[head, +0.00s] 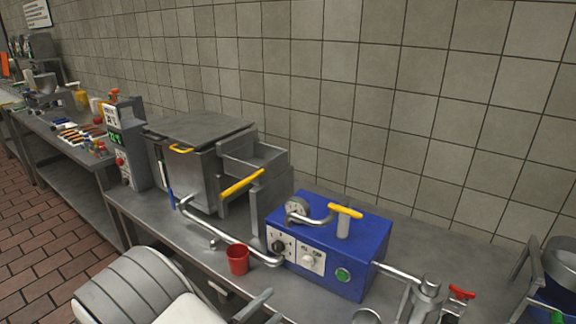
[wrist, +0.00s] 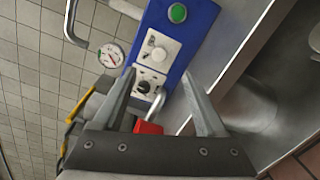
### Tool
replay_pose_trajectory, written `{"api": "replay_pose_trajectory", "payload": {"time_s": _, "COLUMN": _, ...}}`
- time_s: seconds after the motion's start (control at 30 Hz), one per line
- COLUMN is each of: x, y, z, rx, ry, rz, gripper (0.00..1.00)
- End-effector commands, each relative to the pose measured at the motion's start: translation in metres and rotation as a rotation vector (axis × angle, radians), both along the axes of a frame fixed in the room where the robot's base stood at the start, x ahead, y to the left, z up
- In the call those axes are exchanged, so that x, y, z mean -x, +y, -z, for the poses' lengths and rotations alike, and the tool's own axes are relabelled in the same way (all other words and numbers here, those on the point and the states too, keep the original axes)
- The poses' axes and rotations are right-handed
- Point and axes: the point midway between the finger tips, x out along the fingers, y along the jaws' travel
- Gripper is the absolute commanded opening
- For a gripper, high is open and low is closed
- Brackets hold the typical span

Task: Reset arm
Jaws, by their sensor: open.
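My gripper (wrist: 158,76) is open, with its two grey fingers apart and nothing held between them in the wrist view. In the head view, part of my arm and gripper (head: 250,304) shows at the bottom edge, in front of the counter. A red cup (head: 238,259) stands upright on the counter beside the blue machine (head: 345,262). In the wrist view, the red cup (wrist: 148,128) shows partly behind the gripper's base, and the blue machine (wrist: 186,42) lies beyond the fingers.
The steel counter (head: 137,208) holds a steel vat (head: 195,160) with a yellow handle and bent metal pipes. A control box (head: 124,150) stands left of the vat. Another table with utensils (head: 85,138) is at far left. A tiled wall (head: 370,110) bounds the back.

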Motion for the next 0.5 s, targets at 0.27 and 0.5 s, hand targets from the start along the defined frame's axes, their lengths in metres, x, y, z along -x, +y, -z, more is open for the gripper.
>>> {"api": "replay_pose_trajectory", "payload": {"time_s": 0.27, "x": 0.001, "y": -0.066, "z": -0.066, "rx": -0.143, "ry": 0.09, "rz": 0.299, "gripper": 0.74}}
{"api": "replay_pose_trajectory", "payload": {"time_s": 0.5, "x": 0.019, "y": -0.118, "z": -0.111, "rx": -0.313, "ry": 0.188, "rz": 0.527, "gripper": 0.74}}
